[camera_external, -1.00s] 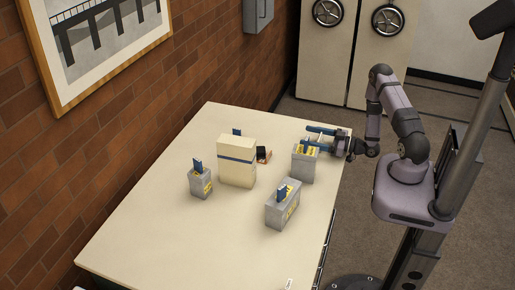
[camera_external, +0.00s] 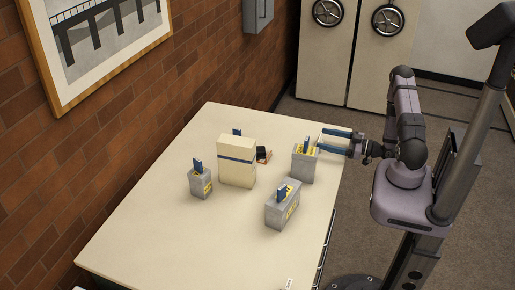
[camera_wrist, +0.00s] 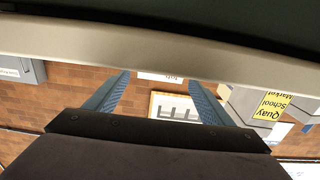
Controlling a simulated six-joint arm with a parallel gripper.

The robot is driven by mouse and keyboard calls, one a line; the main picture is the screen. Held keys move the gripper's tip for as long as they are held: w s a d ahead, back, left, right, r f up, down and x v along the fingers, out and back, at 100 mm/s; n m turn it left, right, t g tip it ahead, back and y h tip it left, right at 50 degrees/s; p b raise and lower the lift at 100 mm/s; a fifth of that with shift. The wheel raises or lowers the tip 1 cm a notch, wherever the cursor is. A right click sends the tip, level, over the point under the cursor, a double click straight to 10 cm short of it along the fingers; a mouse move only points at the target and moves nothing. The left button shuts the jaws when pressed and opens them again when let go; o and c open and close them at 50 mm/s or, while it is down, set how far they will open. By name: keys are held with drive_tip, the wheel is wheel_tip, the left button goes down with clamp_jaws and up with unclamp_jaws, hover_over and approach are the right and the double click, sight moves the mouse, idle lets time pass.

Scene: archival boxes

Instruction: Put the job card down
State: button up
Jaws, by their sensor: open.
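My gripper (camera_external: 325,141) is open, with its two blue fingers spread at the right side of a grey archival box (camera_external: 303,168). The box stands upright near the table's right edge and has blue and yellow items in its top. In the wrist view my open gripper (camera_wrist: 160,80) has nothing clasped between its fingers. A small white card with dark lettering (camera_wrist: 160,76) shows beyond the fingertips, partly cut off by a pale band. I cannot tell if it is the job card. No card is clearly readable in the external view.
Other grey boxes stand at the front (camera_external: 282,209) and left (camera_external: 201,184) of the table (camera_external: 150,235). The front left of the table is clear.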

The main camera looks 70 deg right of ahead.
drive_tip(key=shift+s+b, duration=0.6)
drive_tip(key=shift+s, duration=2)
